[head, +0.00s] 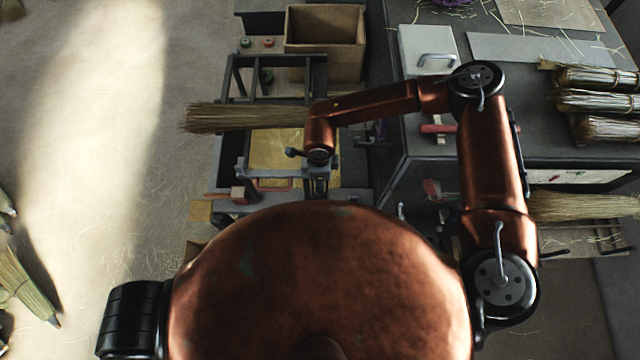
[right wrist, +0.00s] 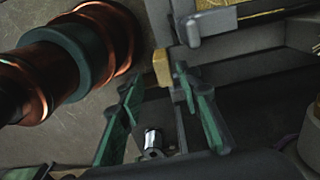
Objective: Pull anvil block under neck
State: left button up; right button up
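My right arm reaches over the grey bench frame, and its gripper (head: 318,182) points down at the front of it. In the right wrist view, the two green fingers of the right gripper (right wrist: 156,80) are spread apart. A small tan block (right wrist: 162,68) shows beyond the gap between the fingertips; I cannot tell whether it is the anvil block. My left gripper is not in view.
A wooden box (head: 325,40) stands behind the frame. A yellow plate (head: 280,150) and a red handle (head: 272,185) lie near the gripper. A dark table (head: 540,130) with broom bundles (head: 595,100) is at right. The floor at left is mostly clear.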

notch_tip(320, 180, up, 8)
dwell(0.8)
